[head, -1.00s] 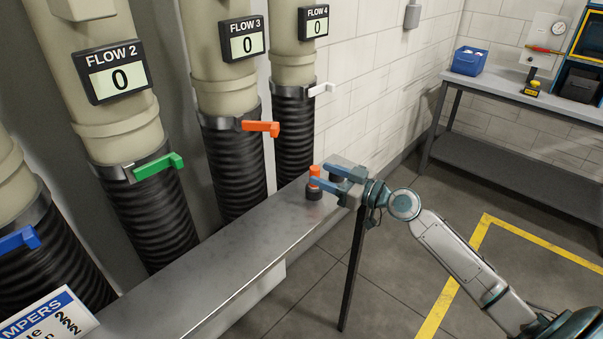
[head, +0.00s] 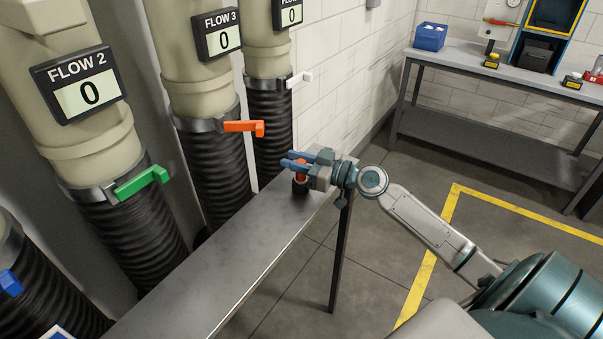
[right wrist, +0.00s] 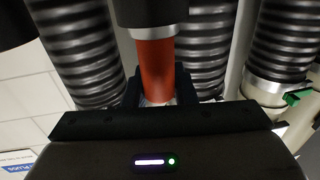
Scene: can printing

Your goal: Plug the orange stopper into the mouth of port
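The orange stopper (head: 300,178) stands upright with a dark round base at its foot, near the far end of the narrow metal bench (head: 222,255). My right gripper (head: 292,162) has its two blue fingers on either side of the stopper, close together around it. In the right wrist view the orange shaft (right wrist: 156,72) sits between the fingers, which appear shut on it, with the black part at its end above. Which thing is the port's mouth I cannot tell. My left gripper is out of view.
Ribbed black hoses with handles stand along the wall, among them an orange handle (head: 245,127), a green handle (head: 141,183) and a white handle (head: 299,79). A workbench (head: 470,65) with a blue bin (head: 431,36) is at the back right. The bench's near surface is clear.

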